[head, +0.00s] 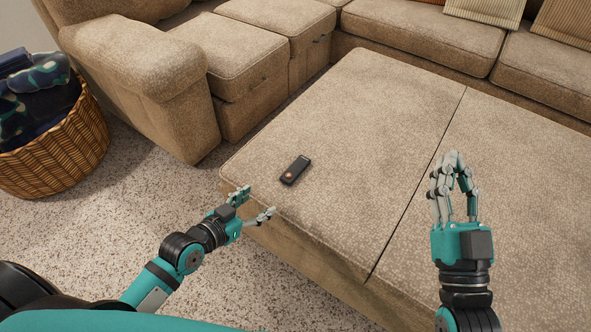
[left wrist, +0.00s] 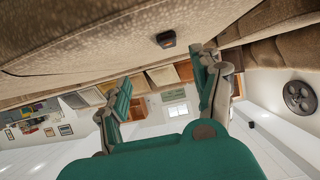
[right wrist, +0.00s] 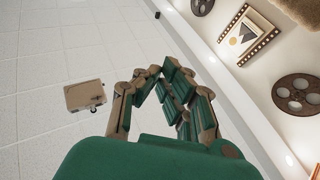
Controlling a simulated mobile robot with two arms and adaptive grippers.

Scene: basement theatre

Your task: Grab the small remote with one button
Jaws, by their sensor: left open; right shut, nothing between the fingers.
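The small remote (head: 295,170) is dark, with one round reddish button near its lower end. It lies on the tan ottoman (head: 330,120), close to its left front corner. It also shows as a small dark block in the left wrist view (left wrist: 166,39). My left gripper (head: 257,203) is open and empty at the ottoman's left front edge, a little below and left of the remote and apart from it. My right gripper (head: 455,158) points up above the right part of the ottoman, shut with nothing in it, its fingertips together. It also shows in the right wrist view (right wrist: 170,72).
A tan sectional sofa (head: 140,60) runs along the left and back. A wicker basket (head: 60,150) with dark cloths stands at the far left on the speckled carpet (head: 130,200). A seam (head: 410,200) crosses the ottoman. The top around the remote is clear.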

